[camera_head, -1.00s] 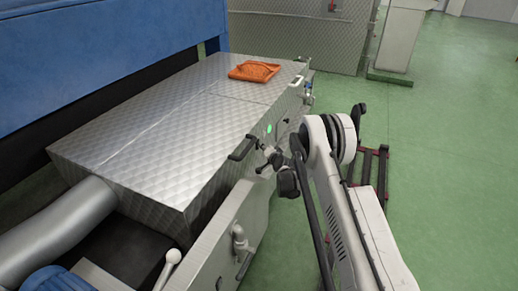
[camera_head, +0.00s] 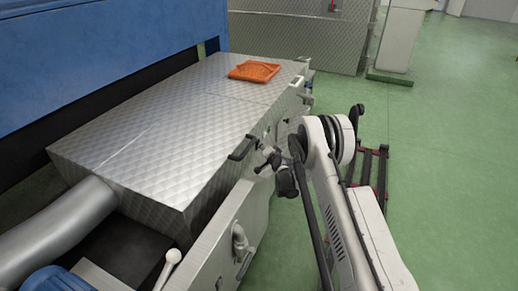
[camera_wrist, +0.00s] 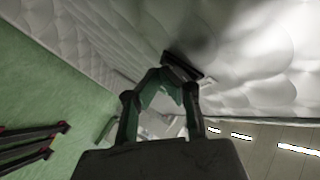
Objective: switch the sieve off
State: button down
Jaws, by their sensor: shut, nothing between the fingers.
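A long machine clad in quilted metal (camera_head: 150,120), which seems to be the sieve, runs along the left in the head view. Its side facing my arm carries a dark bar handle (camera_head: 241,149) and small fittings. No green light shows on that side now. My gripper (camera_head: 265,158) is shut and empty, close beside this side, just right of the bar handle. In the wrist view my gripper (camera_wrist: 168,84) points at the quilted panel (camera_wrist: 240,50), near a dark bar (camera_wrist: 182,66). Whether the fingertips touch anything, I cannot tell. The switch itself is not clear in either view.
A pipe fitting (camera_head: 240,240) sticks out at the lower front. Green floor (camera_head: 450,150) is open to the right.

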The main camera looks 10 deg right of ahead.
jog(key=shift+d, duration=0.1)
jog(key=shift+s+d+r, duration=0.1)
jog(key=shift+s+d, duration=0.3)
jog(key=shift+d, duration=0.2)
jog(key=s+d, duration=0.1)
jog(key=d, duration=0.1)
jog(key=s+d, duration=0.1)
jog(key=d, duration=0.1)
jog(key=shift+s+r, duration=0.3)
dwell(0.4)
